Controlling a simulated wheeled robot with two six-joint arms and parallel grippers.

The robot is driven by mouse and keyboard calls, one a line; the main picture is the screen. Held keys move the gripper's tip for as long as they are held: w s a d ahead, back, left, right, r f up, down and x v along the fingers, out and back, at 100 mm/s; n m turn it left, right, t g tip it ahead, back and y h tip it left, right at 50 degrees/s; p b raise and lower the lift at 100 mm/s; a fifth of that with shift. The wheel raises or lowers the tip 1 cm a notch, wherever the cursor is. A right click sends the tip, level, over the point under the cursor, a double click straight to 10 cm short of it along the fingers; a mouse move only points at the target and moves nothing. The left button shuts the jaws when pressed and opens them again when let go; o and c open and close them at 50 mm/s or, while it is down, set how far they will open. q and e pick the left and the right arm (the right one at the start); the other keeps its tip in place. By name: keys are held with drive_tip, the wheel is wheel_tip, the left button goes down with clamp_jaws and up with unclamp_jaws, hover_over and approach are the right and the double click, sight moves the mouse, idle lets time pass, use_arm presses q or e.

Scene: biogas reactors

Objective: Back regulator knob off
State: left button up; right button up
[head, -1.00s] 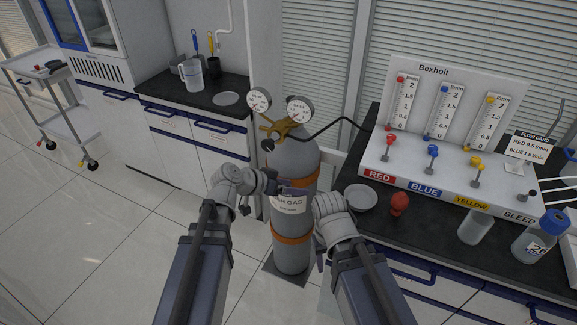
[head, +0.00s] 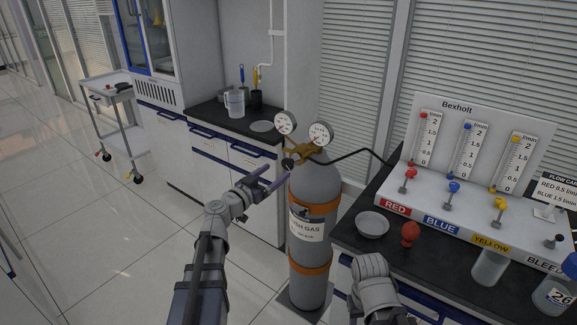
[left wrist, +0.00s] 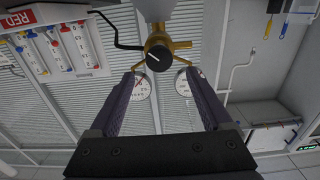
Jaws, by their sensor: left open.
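The black round regulator knob (head: 288,163) sits on the brass regulator (head: 304,154) atop the grey gas cylinder (head: 316,185). In the left wrist view the knob (left wrist: 159,61) faces me, with a slanted white mark on it. My left gripper (head: 279,174) is open and empty just in front of the knob. In the left wrist view its fingertips (left wrist: 160,75) are spread to either side, slightly below the knob in the picture, and no contact shows. Two white gauges (head: 285,122) (head: 320,134) stand above the regulator. My right arm shows at the bottom; its fingers are hidden.
A black hose (head: 362,152) runs from the regulator to the flowmeter panel (head: 484,125) on the right bench. A white dish (head: 372,225) and a red bulb (head: 410,233) lie near that bench's edge. Open floor lies left of the cylinder.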

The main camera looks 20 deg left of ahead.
sight(286, 164)
use_arm(q)
drive_tip(key=x, duration=0.7)
drive_tip(key=shift+w+d, duration=0.1)
drive_tip(key=shift+w, duration=0.1)
clamp_jaws()
idle(0.5)
